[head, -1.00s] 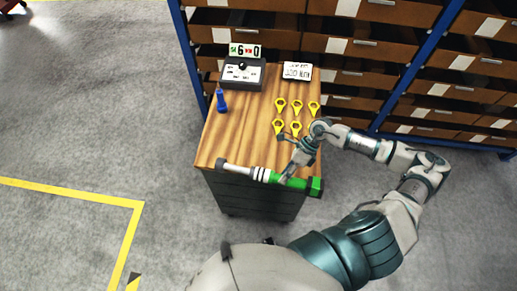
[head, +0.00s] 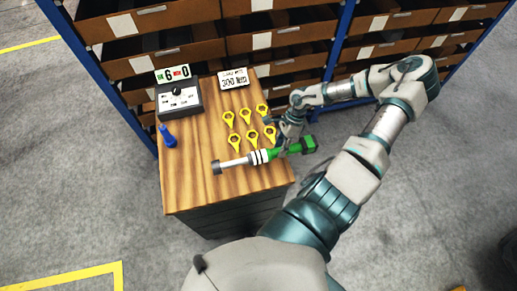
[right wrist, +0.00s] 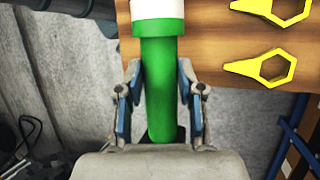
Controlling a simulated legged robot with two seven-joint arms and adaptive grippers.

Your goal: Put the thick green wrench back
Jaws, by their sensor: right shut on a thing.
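The thick green wrench (head: 243,161) has a green handle, white bands and a grey shaft with a dark head. It lies across the right front part of the wooden bench top, its head pointing left and its green end reaching past the right edge. My right gripper (head: 280,148) is shut on the green handle. In the right wrist view the handle (right wrist: 161,85) runs between the two fingers of the gripper (right wrist: 160,95). I cannot tell whether the wrench touches the top. My left gripper is not in view.
Several yellow ring-ended pieces (head: 235,141) lie on the bench (head: 190,190) just behind the wrench. A blue upright item (head: 167,136), a control box with a display (head: 179,97) and a white sign (head: 233,79) stand farther back. Shelves of brown bins (head: 280,40) stand behind the bench.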

